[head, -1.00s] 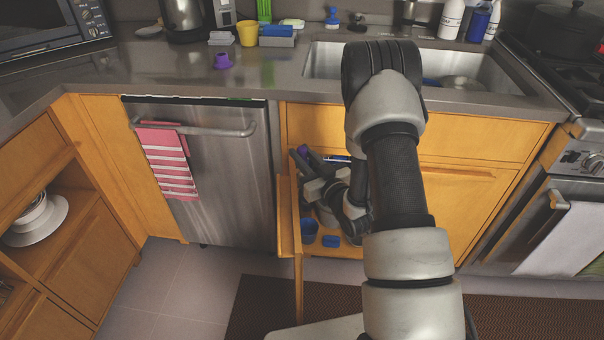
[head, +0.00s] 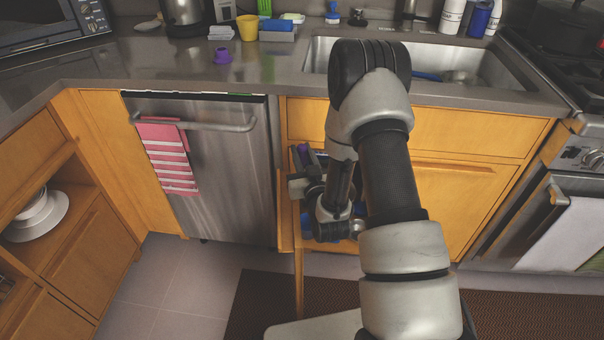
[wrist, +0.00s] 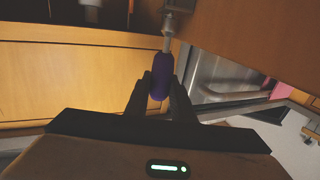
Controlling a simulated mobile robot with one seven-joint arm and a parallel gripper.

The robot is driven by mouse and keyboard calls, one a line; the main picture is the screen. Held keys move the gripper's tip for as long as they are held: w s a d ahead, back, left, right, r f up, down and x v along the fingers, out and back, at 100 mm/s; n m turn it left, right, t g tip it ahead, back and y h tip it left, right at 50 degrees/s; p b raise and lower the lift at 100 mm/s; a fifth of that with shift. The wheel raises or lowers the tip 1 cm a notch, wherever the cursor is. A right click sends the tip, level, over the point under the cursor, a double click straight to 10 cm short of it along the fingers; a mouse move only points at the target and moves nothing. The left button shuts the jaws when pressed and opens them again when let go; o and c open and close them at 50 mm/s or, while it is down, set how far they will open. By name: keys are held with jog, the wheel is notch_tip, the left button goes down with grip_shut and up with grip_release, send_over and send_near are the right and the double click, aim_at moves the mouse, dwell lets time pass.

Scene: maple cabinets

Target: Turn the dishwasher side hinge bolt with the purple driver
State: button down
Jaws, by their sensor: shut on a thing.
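The purple driver (wrist: 160,75) is between my gripper's fingers (wrist: 161,82) in the wrist view, with its metal shaft pointing away. The shaft's far end is close to a pale metal piece (wrist: 180,5) at the top edge, beside a wooden panel. I cannot tell if this piece is the hinge bolt or if the tip touches it. In the head view my gripper (head: 298,186) is at the open cabinet under the sink, just right of the dishwasher (head: 225,165). A bit of purple (head: 303,149) shows just above it. My arm hides part of the opening.
The open cabinet door (head: 285,215) stands edge-on between the dishwasher and my gripper. A striped pink towel (head: 170,160) hangs on the dishwasher handle (head: 220,127). A blue object (head: 307,226) shows low in the cabinet. The floor before the dishwasher is clear.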

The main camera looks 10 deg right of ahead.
jog(key=shift+m+h, duration=0.4)
jog(key=shift+h, duration=0.3)
